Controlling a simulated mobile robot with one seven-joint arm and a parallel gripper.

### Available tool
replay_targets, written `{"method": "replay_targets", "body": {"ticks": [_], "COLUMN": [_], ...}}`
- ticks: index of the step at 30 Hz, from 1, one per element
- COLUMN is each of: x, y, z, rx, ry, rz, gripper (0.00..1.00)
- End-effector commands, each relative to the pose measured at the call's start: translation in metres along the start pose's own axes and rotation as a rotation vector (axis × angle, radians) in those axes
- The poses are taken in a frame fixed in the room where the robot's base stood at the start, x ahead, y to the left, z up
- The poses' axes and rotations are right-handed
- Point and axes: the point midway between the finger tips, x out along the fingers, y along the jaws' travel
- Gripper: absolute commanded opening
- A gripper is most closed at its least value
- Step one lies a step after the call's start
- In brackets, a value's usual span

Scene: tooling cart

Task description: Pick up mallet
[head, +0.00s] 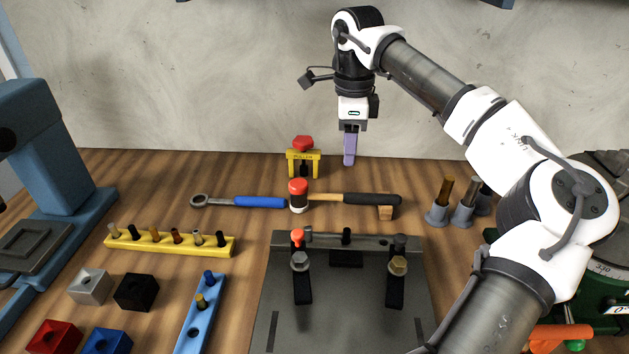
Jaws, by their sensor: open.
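The mallet lies across the back of the wooden bench in the head view. Its head (298,196) has a red top and a pale lower band. My gripper (349,163) points down above the back of the bench, behind and above the handle. It is open and empty, apart from the mallet. Its purple fingers are seen edge-on, so the gap between them does not show.
A yellow puller (303,157) stands behind the mallet head. A blue-handled ratchet (245,201) lies left of it. Grey holders (437,213) with upright pieces stand right of the grip. A dark fixture plate (345,310) with bolts is in front. A yellow rack (170,242) is at left.

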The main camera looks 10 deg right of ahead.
Motion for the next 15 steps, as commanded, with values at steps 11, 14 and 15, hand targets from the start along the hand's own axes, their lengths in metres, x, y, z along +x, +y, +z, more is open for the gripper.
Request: {"method": "replay_targets", "body": {"ticks": [11, 14, 15], "x": [0.052, 0.069, 0.074], "y": [0.001, 0.001, 0.001], "z": [0.000, 0.000, -0.001], "rx": [-0.001, 0.000, 0.000], "ry": [-0.002, -0.002, -0.002], "rz": [0.004, 0.002, 0.002], "gripper": [0.47, 0.47, 0.47]}}
